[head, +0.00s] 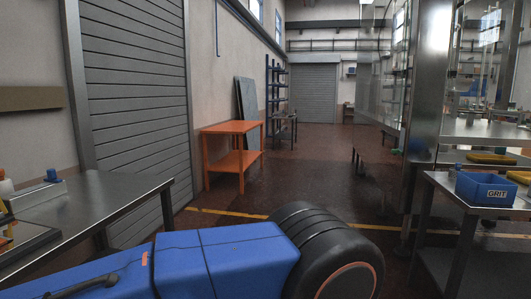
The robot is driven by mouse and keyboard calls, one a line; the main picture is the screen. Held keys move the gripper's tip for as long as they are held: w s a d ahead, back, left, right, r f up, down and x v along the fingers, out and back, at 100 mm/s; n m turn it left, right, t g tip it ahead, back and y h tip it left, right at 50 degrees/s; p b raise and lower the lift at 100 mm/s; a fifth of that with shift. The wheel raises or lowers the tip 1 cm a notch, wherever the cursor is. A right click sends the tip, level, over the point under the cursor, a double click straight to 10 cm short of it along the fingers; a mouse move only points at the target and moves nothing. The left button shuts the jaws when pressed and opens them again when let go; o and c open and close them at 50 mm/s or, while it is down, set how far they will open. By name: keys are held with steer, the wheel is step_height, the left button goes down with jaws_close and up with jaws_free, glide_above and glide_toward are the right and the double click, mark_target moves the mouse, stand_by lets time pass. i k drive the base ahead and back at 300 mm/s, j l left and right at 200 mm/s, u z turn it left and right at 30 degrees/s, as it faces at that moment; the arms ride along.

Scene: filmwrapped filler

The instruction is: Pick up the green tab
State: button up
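I cannot make out a clear green tab in the head view. A small green spot (397,152) shows beside the metal post on the right, too small to tell what it is. My gripper is not in view. A blue arm link of mine with a large black joint fills the lower middle of the view and hides part of the floor and the left table's near side.
A metal table (98,200) stands at the left, with small items at its far left. A blue GRIT bin (485,188) sits on a right-hand table (447,184). An orange table (232,129) stands by the wall. The central floor (325,165) is mostly free.

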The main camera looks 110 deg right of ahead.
mark_target(394, 151)
steer(key=z, duration=4.8)
steer(key=i+u, duration=0.15)
steer(key=i, duration=0.4)
steer(key=i+l+u, duration=0.1)
steer(key=i, duration=0.45)
steer(key=l, duration=0.1)
